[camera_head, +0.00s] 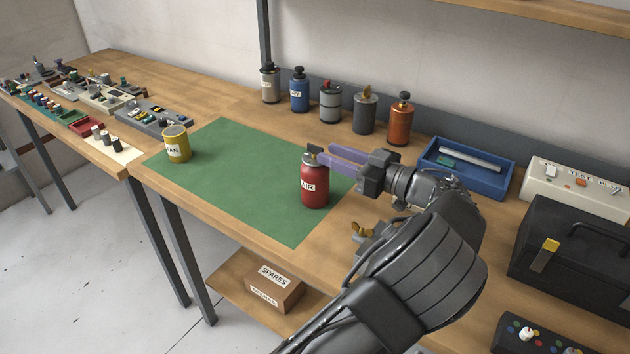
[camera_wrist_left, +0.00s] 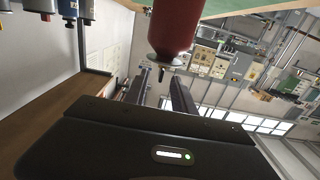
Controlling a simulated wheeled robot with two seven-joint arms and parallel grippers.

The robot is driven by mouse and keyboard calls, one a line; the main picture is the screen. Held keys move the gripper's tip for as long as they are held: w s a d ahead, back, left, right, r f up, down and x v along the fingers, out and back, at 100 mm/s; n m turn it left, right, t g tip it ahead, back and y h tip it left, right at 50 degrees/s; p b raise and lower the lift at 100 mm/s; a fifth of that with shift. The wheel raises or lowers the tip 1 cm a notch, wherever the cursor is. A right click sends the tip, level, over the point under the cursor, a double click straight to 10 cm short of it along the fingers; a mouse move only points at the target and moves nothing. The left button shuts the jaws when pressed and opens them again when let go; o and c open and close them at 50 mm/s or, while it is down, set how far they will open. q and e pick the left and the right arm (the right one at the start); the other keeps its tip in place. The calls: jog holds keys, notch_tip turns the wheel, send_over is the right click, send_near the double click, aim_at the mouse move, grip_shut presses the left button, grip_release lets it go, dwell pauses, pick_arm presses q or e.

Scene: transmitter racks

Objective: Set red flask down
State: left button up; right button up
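The red flask (camera_head: 314,188) with a white "AIR" label stands upright on the green mat (camera_head: 240,175), near its right side. My left gripper (camera_head: 325,153) reaches in from the right at the height of the flask's cap. Its two purple fingers are apart, with a gap between them, and the fingertips are close beside the cap. The left wrist view shows the red flask (camera_wrist_left: 172,30) inverted, its narrow top pointing toward the gap between the fingers (camera_wrist_left: 158,72). I see no finger pressed on it. My right gripper is out of view.
A yellow can (camera_head: 177,144) stands at the mat's left. Several flasks, including an orange one (camera_head: 401,122), line the back. A blue tray (camera_head: 465,168), a switch box (camera_head: 575,190) and a black toolbox (camera_head: 575,250) are at the right. The mat's middle is clear.

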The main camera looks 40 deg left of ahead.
aim_at(315, 149)
pick_arm(q)
jog(key=a+p, duration=0.1)
jog(key=a, duration=0.1)
jog(key=a+p, duration=0.1)
jog(key=a, duration=0.1)
jog(key=shift+s+a+r, duration=0.1)
jog(key=shift+s+a, duration=0.1)
jog(key=shift+a, duration=0.35)
dwell(0.3)
grip_shut()
dwell(1.3)
